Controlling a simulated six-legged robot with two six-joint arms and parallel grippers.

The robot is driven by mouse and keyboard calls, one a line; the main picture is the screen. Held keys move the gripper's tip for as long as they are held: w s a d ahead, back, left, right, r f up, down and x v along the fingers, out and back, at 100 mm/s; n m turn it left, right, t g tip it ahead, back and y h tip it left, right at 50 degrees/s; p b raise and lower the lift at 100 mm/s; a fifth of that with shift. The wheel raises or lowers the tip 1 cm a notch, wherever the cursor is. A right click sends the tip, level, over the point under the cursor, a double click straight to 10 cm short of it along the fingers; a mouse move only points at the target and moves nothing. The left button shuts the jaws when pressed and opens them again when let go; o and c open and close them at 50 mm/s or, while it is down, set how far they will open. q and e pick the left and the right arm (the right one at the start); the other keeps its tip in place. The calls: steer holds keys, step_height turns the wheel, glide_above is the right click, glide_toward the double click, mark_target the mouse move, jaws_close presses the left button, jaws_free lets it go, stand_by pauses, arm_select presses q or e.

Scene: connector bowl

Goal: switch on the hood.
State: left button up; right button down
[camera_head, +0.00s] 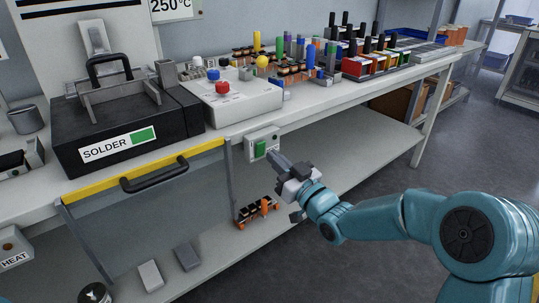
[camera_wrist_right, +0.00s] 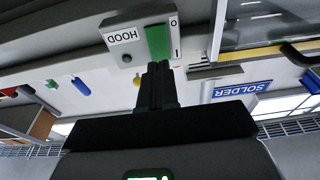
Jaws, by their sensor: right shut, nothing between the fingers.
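The hood switch is a light box (camera_head: 263,141) with a green rocker (camera_head: 260,149), fixed to the front edge of the bench. The right wrist view shows the box upside down with its HOOD label (camera_wrist_right: 122,36), the green rocker (camera_wrist_right: 158,42) and O and I marks. My right gripper (camera_head: 271,153) is shut and empty, its tips right at the rocker; in the right wrist view the tips (camera_wrist_right: 156,66) meet the rocker's edge. I cannot tell whether they touch it or which way the rocker is tipped. My left gripper is out of view.
A black SOLDER case (camera_head: 120,120) and a white box with a red button (camera_head: 235,100) stand on the bench above. A black handle (camera_head: 155,178) sticks out left of the switch. A HEAT box (camera_head: 14,247) is at far left. Floor at right is free.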

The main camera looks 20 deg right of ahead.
mark_target(262, 146)
steer(key=shift+x, duration=1.5)
